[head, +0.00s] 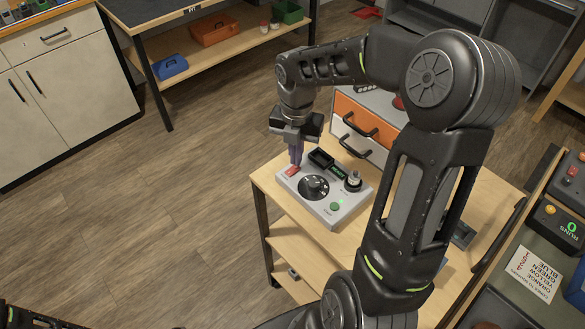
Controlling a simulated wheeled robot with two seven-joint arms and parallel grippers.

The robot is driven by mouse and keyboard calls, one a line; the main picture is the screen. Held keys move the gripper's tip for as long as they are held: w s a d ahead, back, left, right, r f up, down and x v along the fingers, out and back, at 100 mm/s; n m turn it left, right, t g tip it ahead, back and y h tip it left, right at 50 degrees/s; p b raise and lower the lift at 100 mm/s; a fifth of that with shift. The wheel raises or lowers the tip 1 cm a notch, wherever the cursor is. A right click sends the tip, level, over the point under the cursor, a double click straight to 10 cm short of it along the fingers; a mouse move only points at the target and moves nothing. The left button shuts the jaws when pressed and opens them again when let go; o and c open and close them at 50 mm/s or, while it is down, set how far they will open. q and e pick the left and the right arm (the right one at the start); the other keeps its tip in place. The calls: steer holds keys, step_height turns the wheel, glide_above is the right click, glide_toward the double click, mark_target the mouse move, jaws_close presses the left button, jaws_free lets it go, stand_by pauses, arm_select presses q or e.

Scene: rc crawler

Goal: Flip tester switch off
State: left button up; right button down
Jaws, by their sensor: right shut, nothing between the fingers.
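The tester (338,211) is a light grey box lying on the wooden top of a small cart. It has a red switch (291,172) at its left end, a large black dial (314,187), a green button (335,206), a dark knob (353,181) and a small display with green text. My right gripper (296,160) points down with its fingers shut and empty, right at the red switch. I cannot tell whether the fingertips touch it. The fingers hide part of the switch, so its position is unclear. My left gripper is not in view; only dark parts of mine show at bottom left.
A grey and orange drawer unit (366,122) stands on the cart behind the tester. My right arm hides the cart's middle. A control panel (557,225) is at right. A bench with blue, orange and green bins stands at the back. The floor at left is clear.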

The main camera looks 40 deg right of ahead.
steer(key=shift+f+b, duration=0.6)
steer(key=shift+f, duration=0.35)
stand_by(0.7)
steer(key=shift+r, duration=0.1)
steer(key=shift+r+p, duration=0.7)
steer(key=shift+p, duration=0.15)
step_height(320, 180, up, 6)
steer(key=p, duration=0.4)
steer(key=shift+f+p, duration=0.25)
steer(key=shift+p, duration=0.05)
steer(key=shift+f, duration=0.1)
